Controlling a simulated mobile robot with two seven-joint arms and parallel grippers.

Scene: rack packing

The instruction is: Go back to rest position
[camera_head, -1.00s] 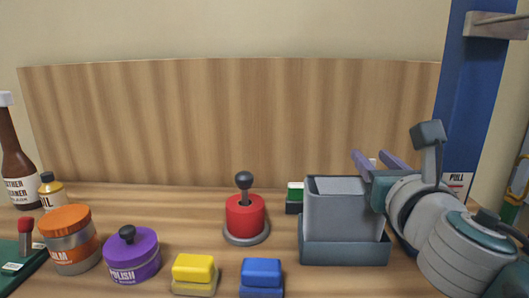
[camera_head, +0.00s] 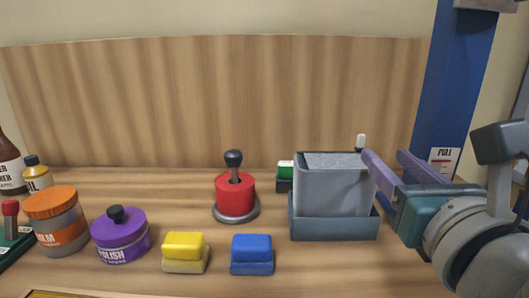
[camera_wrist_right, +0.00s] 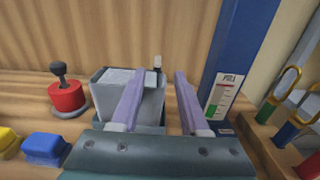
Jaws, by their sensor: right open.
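My right gripper (camera_head: 386,170) is open, with two purple fingers apart and nothing between them. It is at the right of the head view, just right of a grey bin (camera_head: 328,188) that sits in a blue-grey tray (camera_head: 334,229). In the right wrist view the gripper's fingers (camera_wrist_right: 157,88) point away over the bench, and the left finger overlaps the grey bin (camera_wrist_right: 103,98). My left gripper is not in view.
A red pot with a black knob (camera_head: 235,190), yellow block (camera_head: 184,246), blue block (camera_head: 252,248), purple polish jar (camera_head: 121,242) and orange-lidded jar (camera_head: 55,226) stand on the bench. A blue post (camera_head: 450,80) rises behind my right arm.

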